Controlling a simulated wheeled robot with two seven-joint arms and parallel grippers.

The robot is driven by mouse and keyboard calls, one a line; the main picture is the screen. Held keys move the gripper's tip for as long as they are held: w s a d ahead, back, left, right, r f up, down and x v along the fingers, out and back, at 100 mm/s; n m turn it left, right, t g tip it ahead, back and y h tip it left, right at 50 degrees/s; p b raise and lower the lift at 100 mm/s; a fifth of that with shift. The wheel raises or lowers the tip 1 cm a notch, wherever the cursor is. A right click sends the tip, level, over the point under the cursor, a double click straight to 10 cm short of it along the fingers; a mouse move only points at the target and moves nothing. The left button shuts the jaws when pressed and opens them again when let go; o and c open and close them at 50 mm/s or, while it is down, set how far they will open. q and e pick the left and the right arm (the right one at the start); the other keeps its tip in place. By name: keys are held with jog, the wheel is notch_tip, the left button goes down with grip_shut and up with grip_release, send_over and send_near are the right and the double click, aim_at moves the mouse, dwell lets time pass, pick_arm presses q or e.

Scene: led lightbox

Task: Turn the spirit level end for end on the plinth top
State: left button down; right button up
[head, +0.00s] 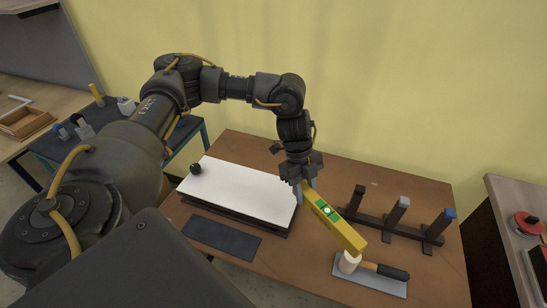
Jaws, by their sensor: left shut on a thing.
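The spirit level (343,229) is a yellow bar with a green vial window, shown to the right of the white-topped plinth (240,187). My left gripper (301,193) is shut on its far left end. The level slants from the gripper toward the lower right and looks raised. Its near right end shows just above a white cylinder; I cannot tell whether they touch. The plinth has a white top on a dark base, and a small black knob (196,169) sits at its left corner. Most of the white top is bare. My right gripper is out of view.
A rack (388,228) with several dark uprights stands right of the level. A grey plate (369,278) holds a white cylinder (349,262) and a black-handled tool (388,271). A dark mat (221,238) lies in front of the plinth. Side tables stand left and right.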

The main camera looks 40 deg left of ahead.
pick_arm(q)
jog(key=w+a+f+m+g+y+p, duration=0.25)
jog(key=a+f+m, duration=0.2)
jog(key=m, duration=0.75)
jog(key=m+t+y+p, duration=0.2)
jog(key=m+y+p, duration=0.25)
jog(key=m, duration=1.25)
send_over(270, 196)
notch_tip(270, 196, down, 3)
jog(key=shift+w+d+r+y, duration=0.2)
jog(key=shift+w+d+y, duration=0.1)
jog(key=shift+d, duration=0.15)
jog(key=shift+d+b, duration=0.15)
jog(key=shift+b, duration=0.25)
jog(key=shift+f+b, duration=2.9)
jog(key=shift+f, duration=0.45)
jog(key=shift+f+b, duration=0.55)
jog(key=shift+f, duration=0.1)
jog(key=c, duration=1)
grip_release()
jog(key=shift+o, duration=0.2)
